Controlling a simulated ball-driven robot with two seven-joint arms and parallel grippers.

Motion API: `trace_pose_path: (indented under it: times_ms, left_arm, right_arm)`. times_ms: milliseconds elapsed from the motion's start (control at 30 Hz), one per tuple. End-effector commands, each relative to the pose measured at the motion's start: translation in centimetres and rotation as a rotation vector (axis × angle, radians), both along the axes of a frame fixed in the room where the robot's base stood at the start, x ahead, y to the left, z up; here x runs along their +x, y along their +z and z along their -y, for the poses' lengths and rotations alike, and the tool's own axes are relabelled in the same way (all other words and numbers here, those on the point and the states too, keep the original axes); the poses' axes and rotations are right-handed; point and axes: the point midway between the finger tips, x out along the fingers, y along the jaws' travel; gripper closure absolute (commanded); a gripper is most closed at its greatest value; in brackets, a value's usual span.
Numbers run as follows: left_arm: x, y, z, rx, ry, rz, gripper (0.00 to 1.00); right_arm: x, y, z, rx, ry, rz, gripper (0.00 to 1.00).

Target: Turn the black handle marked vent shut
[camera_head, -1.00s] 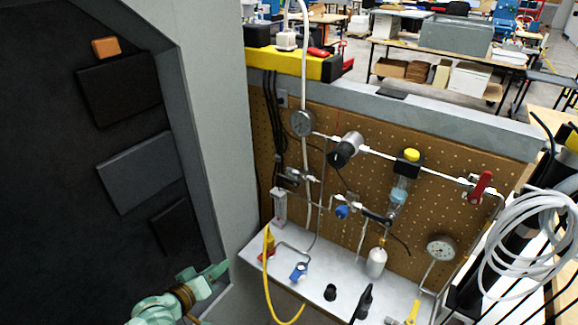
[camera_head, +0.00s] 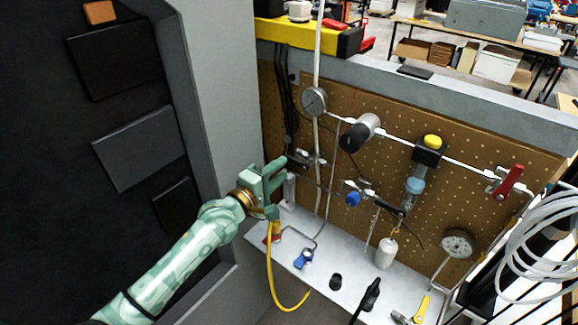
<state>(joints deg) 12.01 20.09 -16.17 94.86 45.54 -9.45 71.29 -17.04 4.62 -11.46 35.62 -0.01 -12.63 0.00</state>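Several dark handles show on the panel, and I cannot read a vent mark on any of them. One black lever handle (camera_head: 388,208) sits on the middle pipework, right of a blue knob. Another black lever (camera_head: 371,295) stands up from the white shelf at the front. A small dark valve (camera_head: 300,160) sits on the left pipework below the gauge. My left gripper (camera_head: 280,172) is at the panel's left edge, just left of that valve, its fingers pointing right. It looks open and empty. Whether it touches anything is unclear. My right gripper is not in view.
A red handle (camera_head: 509,181), a yellow-capped filter (camera_head: 428,150) and gauges (camera_head: 314,101) are on the pegboard. A yellow hose (camera_head: 271,275) loops below my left gripper. A grey cabinet wall (camera_head: 218,90) stands close on the left. Coiled white tubing (camera_head: 540,250) is at right.

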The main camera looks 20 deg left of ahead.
Motion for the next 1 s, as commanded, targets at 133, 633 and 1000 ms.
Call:
trace_pose_path:
  times_ms: [133,633,1000]
  left_arm:
    - [2.5,-0.2,0.9,0.001,0.0,0.001,0.64]
    - [4.0,0.0,1.4,0.001,0.0,0.0,0.72]
    - [4.0,0.1,1.4,0.01,0.0,0.002,1.0]
  right_arm:
    - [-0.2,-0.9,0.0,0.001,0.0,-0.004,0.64]
    - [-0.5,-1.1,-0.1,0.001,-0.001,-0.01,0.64]
    - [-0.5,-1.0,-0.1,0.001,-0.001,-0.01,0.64]
